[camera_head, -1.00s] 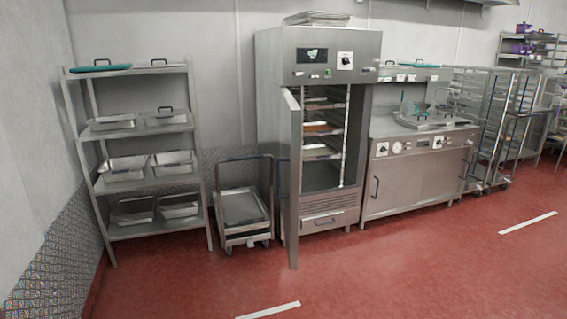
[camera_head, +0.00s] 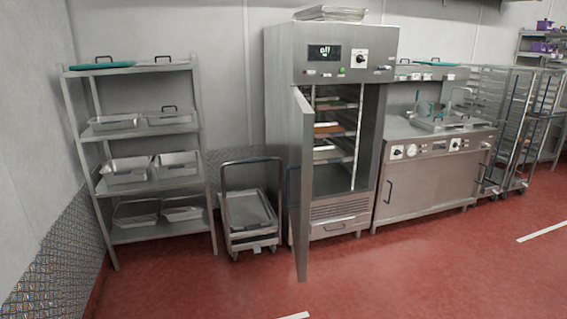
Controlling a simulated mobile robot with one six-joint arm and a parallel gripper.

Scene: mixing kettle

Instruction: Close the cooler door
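The cooler (camera_head: 330,40) is a tall stainless cabinet in the middle of the view, with a dark display and a knob on its top panel. Its door (camera_head: 303,190) stands wide open, hinged on the left and swung out toward me, so I see it nearly edge-on. A dark handle (camera_head: 292,188) shows on the left side of the door. Inside are several shelves with trays (camera_head: 335,130). My gripper and arm are not in view.
A cart (camera_head: 250,212) stands left of the open door, and a shelf rack (camera_head: 135,185) with metal pans is further left. A kettle unit (camera_head: 435,180) stands right of the cooler, with a rack trolley (camera_head: 505,120) beyond. The red floor (camera_head: 400,275) in front is clear.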

